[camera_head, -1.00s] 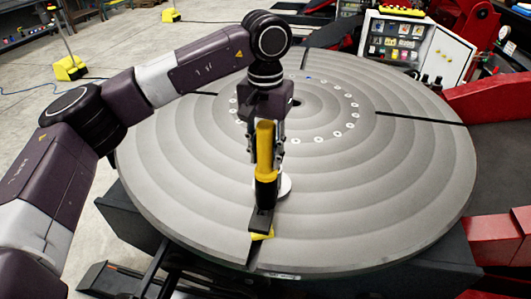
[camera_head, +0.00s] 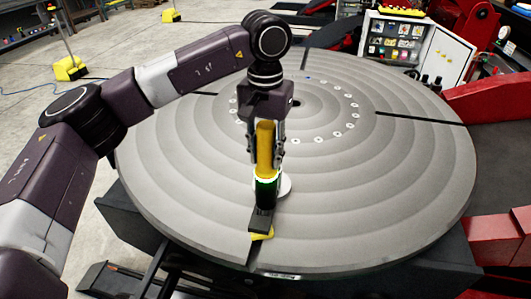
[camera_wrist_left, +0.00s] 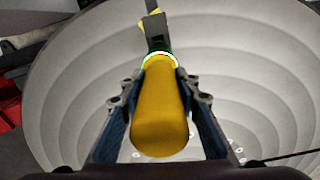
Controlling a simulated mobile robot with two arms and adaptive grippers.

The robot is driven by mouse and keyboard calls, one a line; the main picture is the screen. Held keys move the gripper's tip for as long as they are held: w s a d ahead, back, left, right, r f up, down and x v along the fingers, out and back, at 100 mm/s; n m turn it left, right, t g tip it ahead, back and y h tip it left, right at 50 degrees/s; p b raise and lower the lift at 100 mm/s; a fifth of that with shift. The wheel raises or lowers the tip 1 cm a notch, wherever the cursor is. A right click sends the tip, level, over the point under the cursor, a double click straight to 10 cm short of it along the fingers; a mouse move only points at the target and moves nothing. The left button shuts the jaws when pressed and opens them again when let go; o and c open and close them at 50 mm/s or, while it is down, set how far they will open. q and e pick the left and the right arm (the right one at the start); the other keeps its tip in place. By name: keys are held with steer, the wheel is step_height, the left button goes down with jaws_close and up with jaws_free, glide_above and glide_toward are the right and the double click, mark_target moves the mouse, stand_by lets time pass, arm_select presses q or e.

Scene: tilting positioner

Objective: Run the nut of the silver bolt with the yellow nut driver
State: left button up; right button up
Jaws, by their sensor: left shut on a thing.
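The nut driver (camera_head: 265,148) has a thick yellow handle and a dark lower body. It stands about upright over the near part of the round table. My left gripper (camera_head: 266,163) is shut on its handle, one finger on each side. In the left wrist view the yellow handle (camera_wrist_left: 160,115) lies between the two fingers, with a pale and green lit ring (camera_wrist_left: 160,57) at its far end. In the head view green also shows below the handle. I cannot make out the silver bolt or its nut; the driver's lower end hides that spot. My right gripper is not in view.
A black clamp-like piece (camera_head: 261,220) with a yellow foot (camera_head: 261,237) sits at the near slot. A white disc (camera_head: 286,186) shows just right of the driver. The large grey round table (camera_head: 400,170) is otherwise mostly clear, with several small pale rings near its centre.

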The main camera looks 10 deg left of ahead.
mark_target(266, 124)
arm_select(q)
steer(key=shift+s+f, duration=0.15)
steer(key=shift+w+r+p, duration=0.2)
steer(key=shift+r+p, duration=2.9)
steer(key=shift+r, duration=1.6)
